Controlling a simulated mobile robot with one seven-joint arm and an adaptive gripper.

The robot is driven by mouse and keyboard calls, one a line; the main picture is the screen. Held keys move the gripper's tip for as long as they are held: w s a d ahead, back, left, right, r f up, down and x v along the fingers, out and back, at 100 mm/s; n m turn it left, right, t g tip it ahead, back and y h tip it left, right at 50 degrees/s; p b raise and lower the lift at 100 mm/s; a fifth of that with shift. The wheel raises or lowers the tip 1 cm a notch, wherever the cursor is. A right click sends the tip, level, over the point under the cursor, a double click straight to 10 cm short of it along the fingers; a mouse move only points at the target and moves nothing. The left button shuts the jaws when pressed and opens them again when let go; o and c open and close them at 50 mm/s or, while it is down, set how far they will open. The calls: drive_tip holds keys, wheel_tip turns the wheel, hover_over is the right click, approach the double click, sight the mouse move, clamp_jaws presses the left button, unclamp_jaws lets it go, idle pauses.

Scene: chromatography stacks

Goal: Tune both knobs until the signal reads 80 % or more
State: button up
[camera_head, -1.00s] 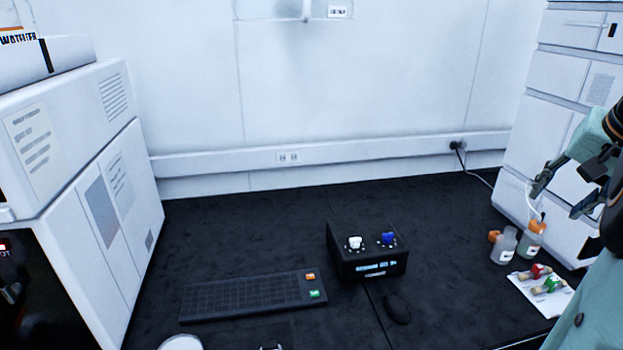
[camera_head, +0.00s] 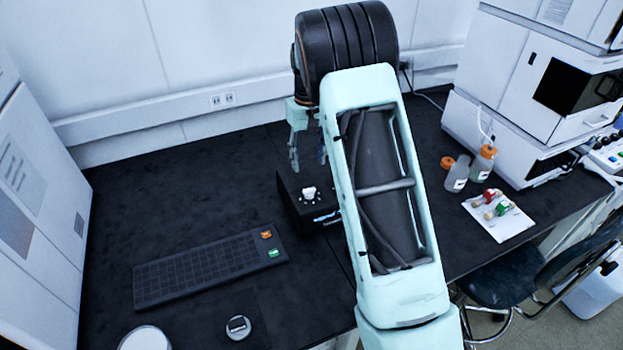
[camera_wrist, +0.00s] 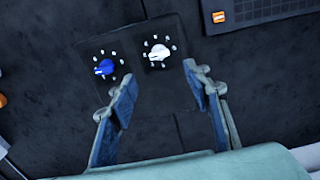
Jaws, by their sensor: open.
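The black box with two knobs (camera_head: 290,205) stands on the dark bench; my arm hides its right part in the head view. Its white knob (camera_head: 309,194) shows there and in the wrist view (camera_wrist: 158,53). The blue knob (camera_wrist: 104,67) shows only in the wrist view, left of the white one, each knob ringed by white marks. The box's display (camera_head: 325,217) is partly covered and its reading is too small to tell. My gripper (camera_wrist: 160,85) is open and empty above the box. Its fingers are apart from both knobs, with the white knob beyond the gap between the fingertips.
Bottles (camera_head: 459,175) and a white card with coloured vials (camera_head: 505,222) stand to the right. White instruments (camera_head: 530,90) flank the bench. Bare bench lies behind the keyboard.

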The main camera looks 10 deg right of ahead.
sight(309, 189)
wheel_tip(309, 189, down, 10)
drive_tip(key=shift+p, duration=0.65)
drive_tip(key=shift+c, duration=0.5)
drive_tip(key=c, duration=1.1)
